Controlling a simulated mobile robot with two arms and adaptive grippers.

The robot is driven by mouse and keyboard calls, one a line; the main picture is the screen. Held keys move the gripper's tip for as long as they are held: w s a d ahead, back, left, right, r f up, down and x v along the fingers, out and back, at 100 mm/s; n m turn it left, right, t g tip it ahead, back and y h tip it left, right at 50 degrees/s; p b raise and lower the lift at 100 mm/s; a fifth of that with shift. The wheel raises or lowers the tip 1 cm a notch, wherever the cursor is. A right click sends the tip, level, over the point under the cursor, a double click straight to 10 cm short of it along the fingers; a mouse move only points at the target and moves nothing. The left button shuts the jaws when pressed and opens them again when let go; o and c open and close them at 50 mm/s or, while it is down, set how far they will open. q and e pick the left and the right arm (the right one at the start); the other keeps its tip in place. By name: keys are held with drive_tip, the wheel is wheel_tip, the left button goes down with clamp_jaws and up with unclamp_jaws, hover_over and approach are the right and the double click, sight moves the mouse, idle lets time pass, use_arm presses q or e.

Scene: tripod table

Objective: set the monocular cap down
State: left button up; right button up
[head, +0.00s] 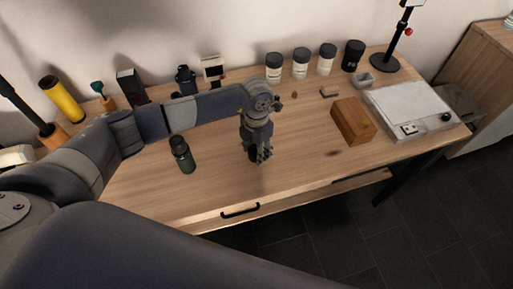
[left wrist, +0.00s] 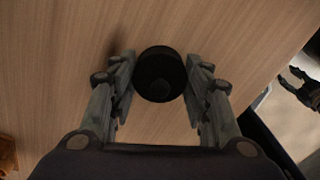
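The monocular cap (left wrist: 160,73) is a dark round disc between the two fingertips of my left gripper (left wrist: 160,62) in the left wrist view. Both fingers meet its sides, so the gripper looks shut on it. In the head view my left gripper (head: 260,157) points down over the front middle of the table (head: 215,190). The cap is hard to make out there, and its height above the wood cannot be told.
A wooden box (head: 352,121) and a white flat device (head: 410,108) are on the right. Several dark-lidded jars (head: 300,64) line the back. A yellow cylinder (head: 62,99) is at far left. The wood around the gripper is clear; the front edge is near.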

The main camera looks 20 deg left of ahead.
use_arm(q)
drive_tip(key=shift+o, duration=1.4)
drive_tip(key=shift+r, duration=0.1)
drive_tip(key=shift+r, duration=0.25)
wheel_tip(320, 180, up, 10)
drive_tip(key=shift+r+b, duration=0.25)
drive_tip(key=shift+b, duration=1)
drive_tip(key=shift+r, duration=0.6)
